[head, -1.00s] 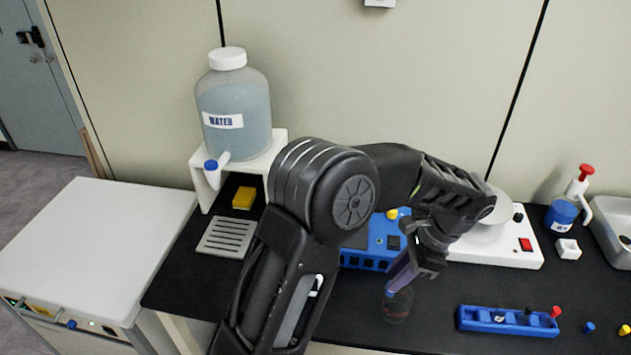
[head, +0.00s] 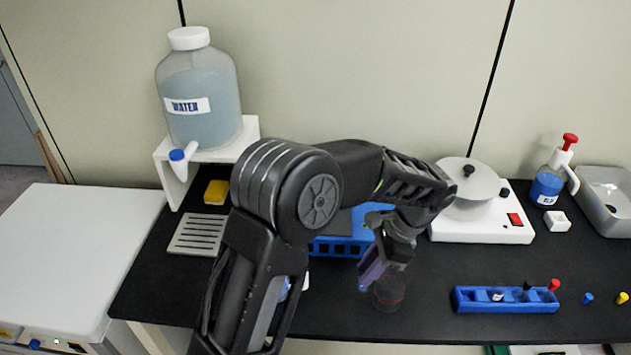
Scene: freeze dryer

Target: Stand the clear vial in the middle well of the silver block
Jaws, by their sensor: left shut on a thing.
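My left gripper (head: 374,276) reaches down over the black bench, shut, with purple-dark fingers. What it grips is hardly visible between the fingers; it seems to be the clear vial, but its outline cannot be made out. A see-through round vessel (head: 390,293) with a reddish tint shows just right of the fingertips; I cannot tell whether it touches them. I cannot make out the silver block; my left arm covers part of the bench. My right gripper is not in view.
A larger blue rack (head: 340,246) is partly behind my arm. A white device (head: 480,232) and pump bottle (head: 549,185) stand behind. The water jug (head: 200,95) stands left.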

